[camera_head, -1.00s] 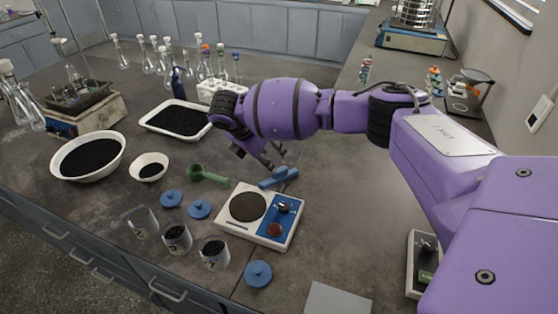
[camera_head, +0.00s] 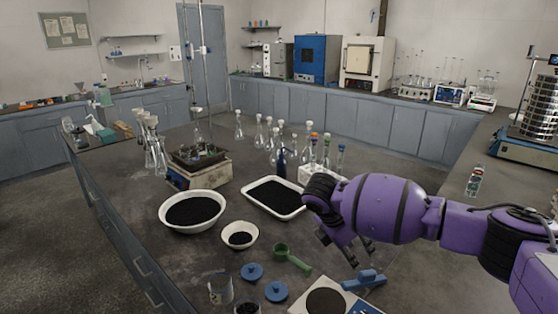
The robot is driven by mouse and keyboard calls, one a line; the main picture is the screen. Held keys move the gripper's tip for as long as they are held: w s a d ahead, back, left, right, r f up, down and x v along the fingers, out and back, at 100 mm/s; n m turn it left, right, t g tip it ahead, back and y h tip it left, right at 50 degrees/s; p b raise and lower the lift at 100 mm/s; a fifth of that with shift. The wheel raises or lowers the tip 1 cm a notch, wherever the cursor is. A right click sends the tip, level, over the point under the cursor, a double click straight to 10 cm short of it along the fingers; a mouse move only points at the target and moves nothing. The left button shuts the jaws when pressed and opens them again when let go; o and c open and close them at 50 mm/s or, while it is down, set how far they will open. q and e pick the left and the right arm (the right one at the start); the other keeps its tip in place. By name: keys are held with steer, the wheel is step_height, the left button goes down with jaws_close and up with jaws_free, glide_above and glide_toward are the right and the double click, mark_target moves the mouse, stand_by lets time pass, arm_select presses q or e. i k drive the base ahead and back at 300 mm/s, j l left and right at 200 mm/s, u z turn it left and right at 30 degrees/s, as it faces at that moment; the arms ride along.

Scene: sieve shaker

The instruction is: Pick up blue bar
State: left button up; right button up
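The blue bar (camera_head: 363,280) lies at the lower right of the head view, beside the white balance (camera_head: 343,295) with a round dark plate. My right gripper (camera_head: 361,254) reaches in from the right. Its dark fingers point down just above and behind the bar. They are spread apart and look empty, with a small gap to the bar in the picture. My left gripper is not in view.
A green scoop (camera_head: 291,258) and blue lids (camera_head: 276,291) lie left of the balance. A black-filled tray (camera_head: 297,209), white bowls (camera_head: 218,223) and several glass flasks (camera_head: 239,130) stand farther back. A sieve stack (camera_head: 541,105) stands at the far right.

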mark_target(370, 277)
steer(key=k+j, duration=0.1)
steer(key=j, duration=0.35)
steer(key=k+j, duration=0.1)
steer(key=j, duration=0.35)
steer(key=k+j, duration=0.1)
steer(key=j, duration=0.4)
